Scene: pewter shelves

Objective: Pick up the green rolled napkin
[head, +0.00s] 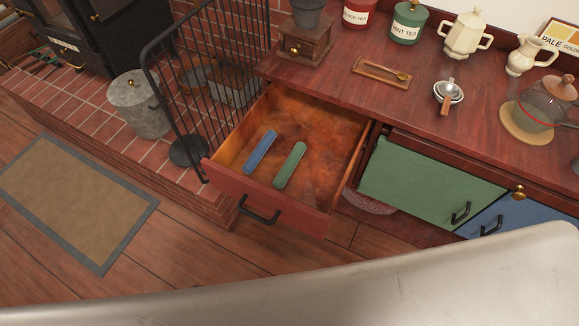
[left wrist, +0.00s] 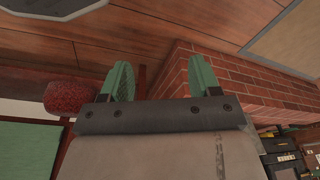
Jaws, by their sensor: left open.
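The green rolled napkin (head: 290,165) lies in the open drawer (head: 325,135) in the head view. A blue rolled napkin (head: 260,152) lies just left of it, roughly parallel and apart from it. My left gripper (left wrist: 160,80) shows in the left wrist view with its two green-padded fingers apart and nothing between them. It faces the wooden floor and the brick ledge, away from the napkins. The napkins do not show in the left wrist view. No gripper shows in the head view.
The drawer's red front (head: 265,200) has a black handle. A black wire fire screen (head: 215,70) stands close on its left. The countertop (head: 400,100) holds a grinder (head: 305,45), tins and pots. Green (head: 425,185) and blue (head: 520,225) fronts sit to the right.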

